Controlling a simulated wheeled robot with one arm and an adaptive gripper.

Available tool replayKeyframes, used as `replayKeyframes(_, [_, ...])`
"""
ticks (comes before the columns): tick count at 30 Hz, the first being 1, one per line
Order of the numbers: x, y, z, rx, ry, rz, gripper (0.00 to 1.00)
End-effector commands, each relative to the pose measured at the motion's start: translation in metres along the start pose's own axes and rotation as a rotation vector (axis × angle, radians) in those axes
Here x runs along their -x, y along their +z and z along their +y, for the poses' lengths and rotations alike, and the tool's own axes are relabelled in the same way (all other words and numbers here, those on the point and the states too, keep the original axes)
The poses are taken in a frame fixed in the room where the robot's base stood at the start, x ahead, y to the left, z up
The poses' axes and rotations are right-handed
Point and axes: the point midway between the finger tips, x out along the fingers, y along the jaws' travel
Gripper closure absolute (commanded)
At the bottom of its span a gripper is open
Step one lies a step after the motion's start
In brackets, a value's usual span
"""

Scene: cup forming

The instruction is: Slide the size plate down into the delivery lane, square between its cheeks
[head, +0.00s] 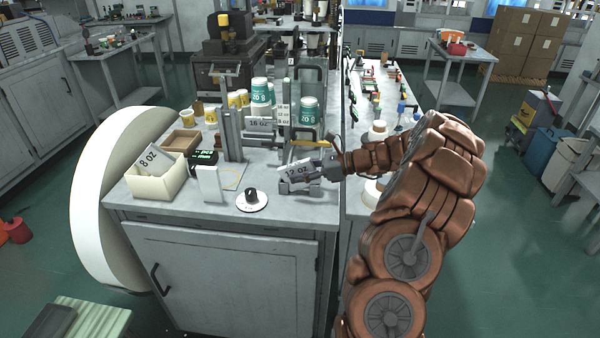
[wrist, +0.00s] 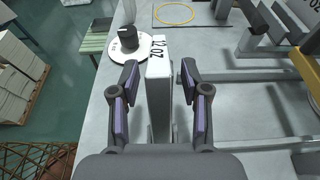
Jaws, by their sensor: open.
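The size plate marked 12 oz (head: 297,172) looks tilted in the head view, at a low grey metal holder (head: 299,188) near the bench's front edge. In the wrist view the plate (wrist: 158,85) stands edge-on between my two fingers. My gripper (wrist: 158,72) is open, with a visible gap on each side of the plate. In the head view my gripper (head: 322,168) reaches in from the right. The plate's lower edge is hidden, and I cannot tell whether it sits square between the lane's cheeks.
A black knob on a white dial (head: 252,200) is left of the plate. A cream box (head: 157,182) holds an 8 oz plate. A 16 oz plate (head: 260,124) stands behind, near several cups. Metal rails (wrist: 250,76) lie right of my fingers.

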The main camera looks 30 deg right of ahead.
Motion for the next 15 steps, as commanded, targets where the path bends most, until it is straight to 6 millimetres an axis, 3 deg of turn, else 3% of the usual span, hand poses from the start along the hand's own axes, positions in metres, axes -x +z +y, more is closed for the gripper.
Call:
replayKeyframes(7, [-0.0005,-0.0006,-0.0009,0.0,-0.003,0.0,0.54])
replayKeyframes(15, [-0.0004,-0.0006,-0.0008,0.0,-0.002,0.0,0.81])
